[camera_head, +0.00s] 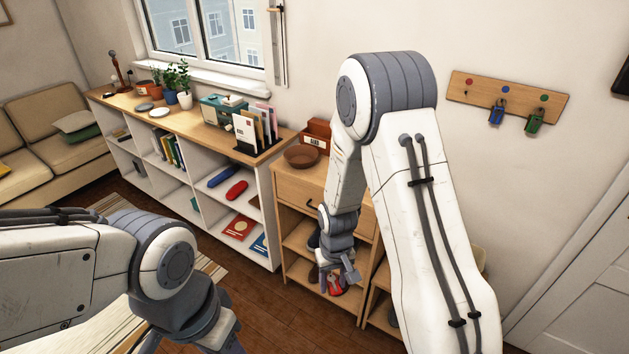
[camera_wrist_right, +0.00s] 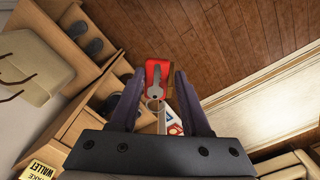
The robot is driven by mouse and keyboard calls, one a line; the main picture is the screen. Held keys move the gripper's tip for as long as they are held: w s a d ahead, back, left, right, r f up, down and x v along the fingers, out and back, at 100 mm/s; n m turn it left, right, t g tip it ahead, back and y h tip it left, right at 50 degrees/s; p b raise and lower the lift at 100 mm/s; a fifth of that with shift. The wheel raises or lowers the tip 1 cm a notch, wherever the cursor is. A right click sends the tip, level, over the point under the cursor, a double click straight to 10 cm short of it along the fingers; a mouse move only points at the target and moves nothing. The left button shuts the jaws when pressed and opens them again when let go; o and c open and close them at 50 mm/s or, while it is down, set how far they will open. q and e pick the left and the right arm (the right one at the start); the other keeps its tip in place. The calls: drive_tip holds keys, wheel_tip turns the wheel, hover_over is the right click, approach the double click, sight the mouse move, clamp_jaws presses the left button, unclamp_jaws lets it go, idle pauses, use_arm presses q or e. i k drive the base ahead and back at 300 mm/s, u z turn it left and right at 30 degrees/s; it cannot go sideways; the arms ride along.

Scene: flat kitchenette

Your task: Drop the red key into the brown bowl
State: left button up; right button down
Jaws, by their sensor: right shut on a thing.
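The red key (camera_wrist_right: 153,75), a red tag with a grey metal key on it, is between the fingertips of my right gripper (camera_wrist_right: 157,88) in the right wrist view. My right gripper (camera_head: 338,278) is shut on it, and the red tag shows low in the head view (camera_head: 333,286). The brown bowl (camera_head: 301,156) stands on top of the small wooden cabinet, up and left of this gripper. The gripper is below the cabinet top, in front of its open shelves. My left arm's wrist end shows at the bottom left; its fingertips are not clearly visible.
A red-brown box (camera_head: 316,137) stands behind the bowl. A letter holder (camera_head: 256,137) stands on the long shelf unit to the left. A wall rack (camera_head: 507,98) holds a blue key (camera_head: 497,111) and a green key (camera_head: 536,120). Shoes lie on the cabinet's lower shelves.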

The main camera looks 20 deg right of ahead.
sight(308, 159)
drive_tip(key=z, duration=0.6)
drive_tip(key=i, duration=1.3)
drive_tip(key=u, duration=0.8)
